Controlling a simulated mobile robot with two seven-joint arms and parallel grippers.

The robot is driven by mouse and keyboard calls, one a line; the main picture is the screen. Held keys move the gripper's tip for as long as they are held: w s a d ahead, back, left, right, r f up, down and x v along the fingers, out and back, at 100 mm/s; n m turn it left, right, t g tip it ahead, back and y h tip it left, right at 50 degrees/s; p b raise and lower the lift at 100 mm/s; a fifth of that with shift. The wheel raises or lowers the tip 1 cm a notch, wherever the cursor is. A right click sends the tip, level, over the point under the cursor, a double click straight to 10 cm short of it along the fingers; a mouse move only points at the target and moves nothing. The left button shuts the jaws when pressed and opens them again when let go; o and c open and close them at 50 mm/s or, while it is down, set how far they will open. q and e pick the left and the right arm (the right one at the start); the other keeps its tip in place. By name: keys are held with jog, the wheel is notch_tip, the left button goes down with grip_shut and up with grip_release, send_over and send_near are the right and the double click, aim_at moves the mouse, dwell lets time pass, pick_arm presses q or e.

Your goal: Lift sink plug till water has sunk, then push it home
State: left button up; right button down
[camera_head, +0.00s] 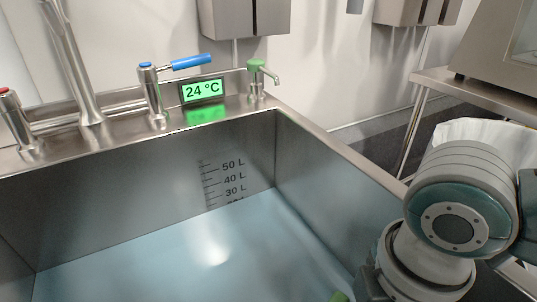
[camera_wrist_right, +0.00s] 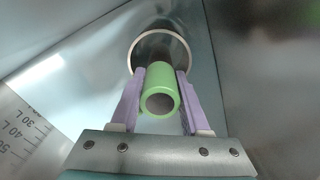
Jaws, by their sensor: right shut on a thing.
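The steel sink (camera_head: 130,175) holds pale blue water (camera_head: 200,250). Its surface lies just below the 30 L mark of the level scale (camera_head: 222,182), cutting across the mark under it. In the right wrist view, the purple fingers of my right gripper (camera_wrist_right: 158,95) are shut on the green handle (camera_wrist_right: 160,88) of the plug, one finger on each side. Beyond it a dark shaft runs to a pale ring (camera_wrist_right: 187,49); I cannot tell if the plug is raised or seated. In the head view only a bit of green (camera_head: 339,297) shows at the bottom edge. My left gripper is out of view.
A display reading 24 °C (camera_head: 202,90), a blue-handled tap (camera_head: 152,95), a red-capped tap (camera_head: 18,120) and a green-topped dispenser (camera_head: 256,78) stand along the back rim. The right sink wall (camera_head: 325,185) is close to my right arm. A lined bin (camera_head: 475,128) stands to the right.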

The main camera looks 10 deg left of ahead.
jog(key=shift+d+f, duration=0.1)
jog(key=shift+f, duration=0.05)
jog(key=shift+c, duration=1.5)
grip_release()
jog(key=shift+r, duration=0.45)
notch_tip(320, 180, up, 9)
jog(key=p, duration=0.4)
jog(key=shift+r, duration=0.1)
